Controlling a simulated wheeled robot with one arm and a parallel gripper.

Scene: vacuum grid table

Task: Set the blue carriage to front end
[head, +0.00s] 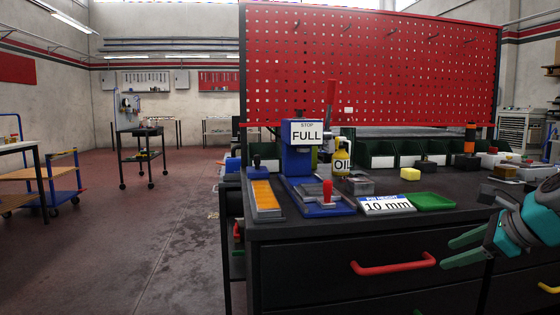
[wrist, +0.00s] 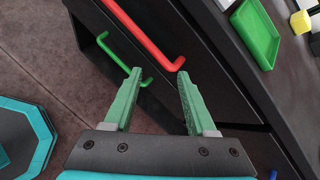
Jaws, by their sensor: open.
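A low rail unit (head: 265,198) with an orange strip lies at the left end of the bench top. A small dark blue block with a knob (head: 256,164) sits at its far end and looks like the blue carriage. Beside it stands a blue press-like device (head: 297,163) with a "FULL" sign and a red-knobbed slide (head: 327,192) on a blue base. My gripper (head: 448,252) is open and empty, low at the right in front of the drawers, well away from the rail. In the wrist view its green fingers (wrist: 160,73) are apart; the carriage is out of that view.
A "10 mm" sign (head: 387,205), a green tray (head: 430,201) and a yellow block (head: 410,174) lie right of the slide. A yellow oil bottle (head: 341,160) stands behind. A red drawer handle (head: 393,266) sticks out below the bench edge. Open floor lies left.

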